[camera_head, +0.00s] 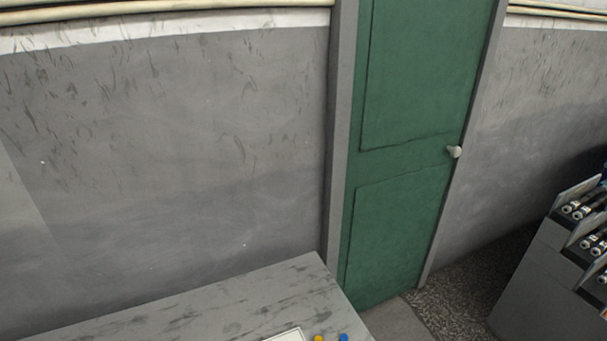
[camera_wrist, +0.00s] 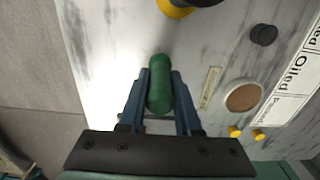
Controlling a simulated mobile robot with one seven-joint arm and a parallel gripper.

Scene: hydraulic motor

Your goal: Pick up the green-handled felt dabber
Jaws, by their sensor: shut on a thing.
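The green-handled felt dabber shows in the wrist view as an upright-looking green rounded handle (camera_wrist: 159,92). My gripper (camera_wrist: 160,84) has its two blue fingers on either side of the handle and is shut on it. The dabber's felt end is hidden below the handle. I cannot tell whether the dabber still touches the table under it. Neither my gripper nor the dabber shows in the head view.
The grey streaked table (camera_head: 230,310) has a white card (camera_head: 287,335), a yellow cap (camera_head: 318,338) and a blue cap (camera_head: 343,337). Near the gripper are a brown disc (camera_wrist: 243,97), a dark knob (camera_wrist: 263,35) and an "Oiled" label (camera_wrist: 300,72). A green door (camera_head: 410,150) stands behind.

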